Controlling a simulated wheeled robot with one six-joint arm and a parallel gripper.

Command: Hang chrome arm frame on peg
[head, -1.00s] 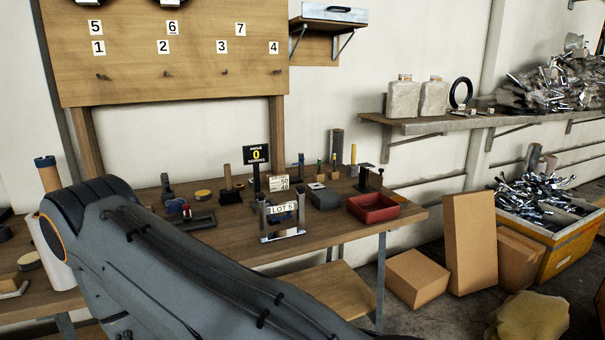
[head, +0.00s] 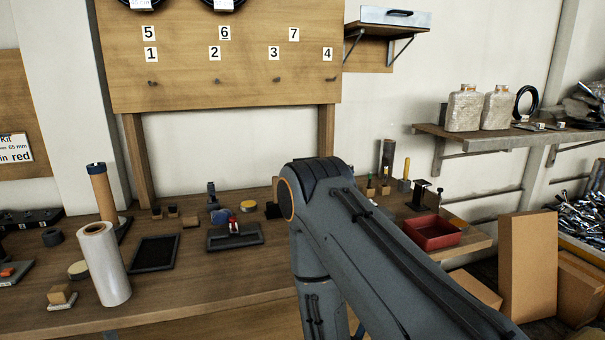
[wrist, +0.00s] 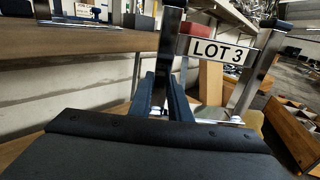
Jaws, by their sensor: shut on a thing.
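In the wrist view, my gripper (wrist: 166,82) has its two dark blue fingers shut on the left post of a chrome arm frame (wrist: 257,75). A "LOT 3" tag (wrist: 217,52) spans between the frame's two posts. A black part fills the bottom of this view and hides what lies below. In the head view, my arm covers the middle right, and my gripper and the held frame are out of sight. The wooden board carries pegs under number labels: peg 1 (head: 152,83), peg 2 (head: 217,81), peg 3 (head: 275,80) and peg 4 (head: 331,79). All four lower pegs look bare.
The workbench (head: 190,285) holds a white roll (head: 104,265), black trays (head: 154,254), small blocks and a red bin (head: 432,232). A shelf (head: 500,138) with wrapped bottles juts from the wall at right. Cardboard boxes (head: 527,265) stand on the floor. The wall below the pegs is clear.

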